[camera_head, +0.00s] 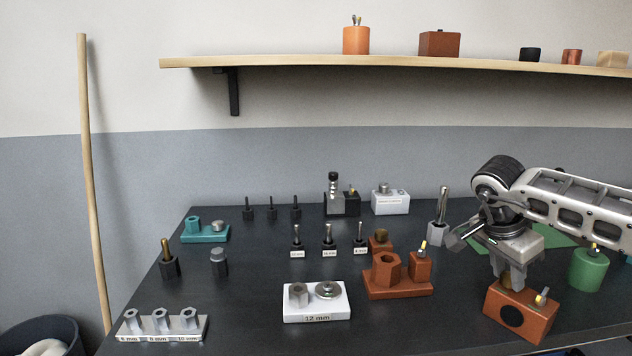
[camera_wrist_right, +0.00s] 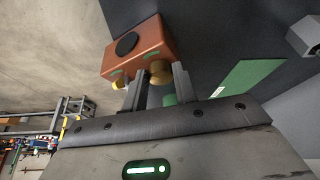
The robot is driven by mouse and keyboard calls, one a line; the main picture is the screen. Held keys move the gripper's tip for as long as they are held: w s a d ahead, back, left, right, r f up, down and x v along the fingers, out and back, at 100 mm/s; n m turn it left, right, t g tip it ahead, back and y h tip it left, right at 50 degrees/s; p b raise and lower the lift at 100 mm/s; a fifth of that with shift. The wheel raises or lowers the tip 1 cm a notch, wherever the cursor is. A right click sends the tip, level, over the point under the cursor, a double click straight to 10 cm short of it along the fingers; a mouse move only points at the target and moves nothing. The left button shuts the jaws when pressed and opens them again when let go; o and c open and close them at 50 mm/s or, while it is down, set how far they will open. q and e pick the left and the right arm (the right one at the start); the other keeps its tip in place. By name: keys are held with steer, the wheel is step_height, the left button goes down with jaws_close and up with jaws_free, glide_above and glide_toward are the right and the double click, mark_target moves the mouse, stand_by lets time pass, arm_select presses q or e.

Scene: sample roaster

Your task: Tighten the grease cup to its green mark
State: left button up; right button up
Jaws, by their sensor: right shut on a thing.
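An orange-brown block (camera_head: 518,318) with a black round disc on its front stands at the right of the dark table; it also shows in the right wrist view (camera_wrist_right: 140,48). A round brass cap (camera_wrist_right: 160,73), seemingly the grease cup, sits on the block's top. My right gripper (camera_head: 511,279) points down over the block and is shut on this cap, one finger on each side. Green marks (camera_wrist_right: 151,53) show on the block near the cap. A smaller brass fitting (camera_head: 542,296) stands beside it on the same block. My left gripper is not in view.
A green cylinder (camera_head: 588,270) stands right of the block. A brown base with a hex post (camera_head: 398,287) and a white 12 mm holder (camera_head: 317,312) stand to the left. A grey post (camera_head: 438,232) stands behind. The shelf (camera_head: 390,65) runs above. Bare table lies between the holders.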

steer(key=m, duration=0.1)
steer(key=m+g, duration=0.1)
steer(key=m, duration=0.1)
steer(key=m+g, duration=0.1)
steer(key=m, duration=0.1)
steer(key=shift+w+a, duration=0.1)
steer(key=shift+w, duration=0.2)
steer(key=m, duration=0.2)
steer(key=m+g, duration=0.1)
steer(key=m, duration=0.1)
steer(key=shift+w+g, duration=0.15)
steer(key=shift+g, duration=0.15)
steer(key=o, duration=0.9)
steer(key=shift+o, duration=0.2)
